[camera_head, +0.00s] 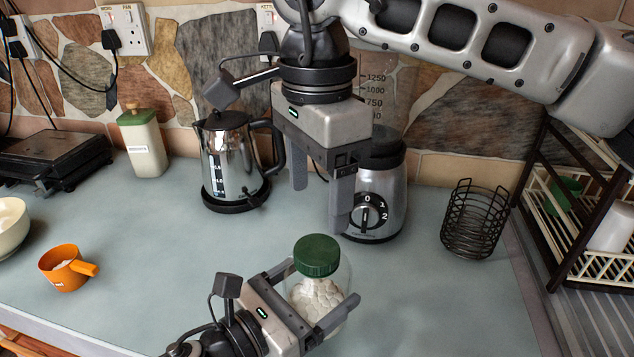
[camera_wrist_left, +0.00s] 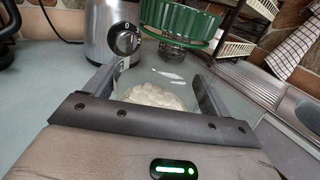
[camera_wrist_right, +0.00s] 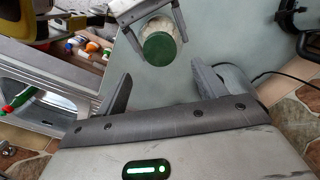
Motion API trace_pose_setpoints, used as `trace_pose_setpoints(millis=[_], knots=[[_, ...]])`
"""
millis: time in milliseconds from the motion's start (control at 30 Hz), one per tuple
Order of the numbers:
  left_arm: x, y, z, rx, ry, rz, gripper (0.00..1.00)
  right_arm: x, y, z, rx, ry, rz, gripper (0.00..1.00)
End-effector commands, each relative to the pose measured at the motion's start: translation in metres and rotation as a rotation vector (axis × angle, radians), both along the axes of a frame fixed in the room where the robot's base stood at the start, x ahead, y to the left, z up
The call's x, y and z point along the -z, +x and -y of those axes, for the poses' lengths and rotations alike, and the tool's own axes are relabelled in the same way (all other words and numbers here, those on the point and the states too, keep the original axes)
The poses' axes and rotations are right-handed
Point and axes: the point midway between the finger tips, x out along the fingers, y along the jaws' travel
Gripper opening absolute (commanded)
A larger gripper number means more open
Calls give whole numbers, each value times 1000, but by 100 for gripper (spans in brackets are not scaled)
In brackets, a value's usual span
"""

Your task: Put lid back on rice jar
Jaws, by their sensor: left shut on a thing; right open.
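The rice jar (camera_head: 318,298) is clear, with white rice in its lower part. My left gripper (camera_head: 316,284) is shut around it near the front of the counter. The green lid (camera_head: 317,256) sits on top of the jar's mouth and looks about level; I cannot tell whether it is screwed tight. It also shows at the top of the left wrist view (camera_wrist_left: 182,18). My right gripper (camera_head: 318,205) is open and empty above and behind the lid, fingers pointing down. In the right wrist view the lid (camera_wrist_right: 159,48) shows beyond the fingertips, apart from them.
A steel kettle (camera_head: 228,160) and a blender (camera_head: 377,205) stand behind the jar. A black wire basket (camera_head: 474,220) and a dish rack (camera_head: 590,225) are at the right. An orange cup (camera_head: 66,268) and green-topped canister (camera_head: 143,145) are at the left. The counter between is clear.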

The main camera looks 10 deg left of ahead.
Motion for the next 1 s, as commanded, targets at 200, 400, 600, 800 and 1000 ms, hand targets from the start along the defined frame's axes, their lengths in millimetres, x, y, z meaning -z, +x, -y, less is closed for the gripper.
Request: trace_pose_setpoints(millis=[200, 400, 600, 800, 1000], knots=[[-2, 0, 0, 1, -2, 4, 19, 0, 0, 0, -49, 0, 0, 70], [-2, 0, 0, 1, -2, 4, 19, 0, 0, 0, -47, -1, -1, 70], [-2, 0, 0, 1, -2, 4, 19, 15, 0, 1, -46, -3, -2, 70], [-2, 0, 0, 1, -2, 4, 19, 47, 0, 1, -44, -2, -2, 70], [-2, 0, 0, 1, -2, 4, 19, 71, 0, 0, -44, -1, -2, 70]])
